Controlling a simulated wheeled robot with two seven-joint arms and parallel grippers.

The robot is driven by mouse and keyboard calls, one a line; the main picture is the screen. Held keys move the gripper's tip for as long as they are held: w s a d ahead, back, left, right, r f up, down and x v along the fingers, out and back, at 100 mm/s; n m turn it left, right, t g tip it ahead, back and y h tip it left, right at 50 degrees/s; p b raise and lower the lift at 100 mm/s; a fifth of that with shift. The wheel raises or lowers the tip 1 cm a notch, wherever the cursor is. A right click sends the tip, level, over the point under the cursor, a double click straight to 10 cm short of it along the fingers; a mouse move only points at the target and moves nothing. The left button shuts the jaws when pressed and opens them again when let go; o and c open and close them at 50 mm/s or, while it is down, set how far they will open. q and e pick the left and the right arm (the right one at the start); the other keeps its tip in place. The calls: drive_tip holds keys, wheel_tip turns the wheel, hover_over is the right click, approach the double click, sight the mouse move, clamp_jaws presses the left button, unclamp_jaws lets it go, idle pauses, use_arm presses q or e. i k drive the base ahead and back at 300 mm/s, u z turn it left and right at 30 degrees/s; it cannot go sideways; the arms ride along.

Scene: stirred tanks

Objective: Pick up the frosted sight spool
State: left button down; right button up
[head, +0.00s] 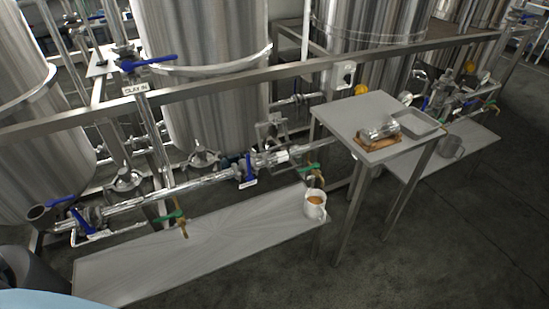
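A shiny, see-through or metallic cylinder that looks like the frosted sight spool (379,130) lies on its side on a brown wooden cradle (380,143). The cradle rests on a small grey raised table (360,112) right of the middle in the head view. The spool's surface is too small to tell whether it is frosted. Neither of my grippers shows in the head view.
A shallow grey tray (418,124) sits beside the spool on the table. Pipes and a rail run behind; floor at right is clear.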

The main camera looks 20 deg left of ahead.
sight(283, 156)
drive_tip(key=u, duration=0.9)
drive_tip(key=i, duration=0.8)
drive_tip(key=u, duration=0.65)
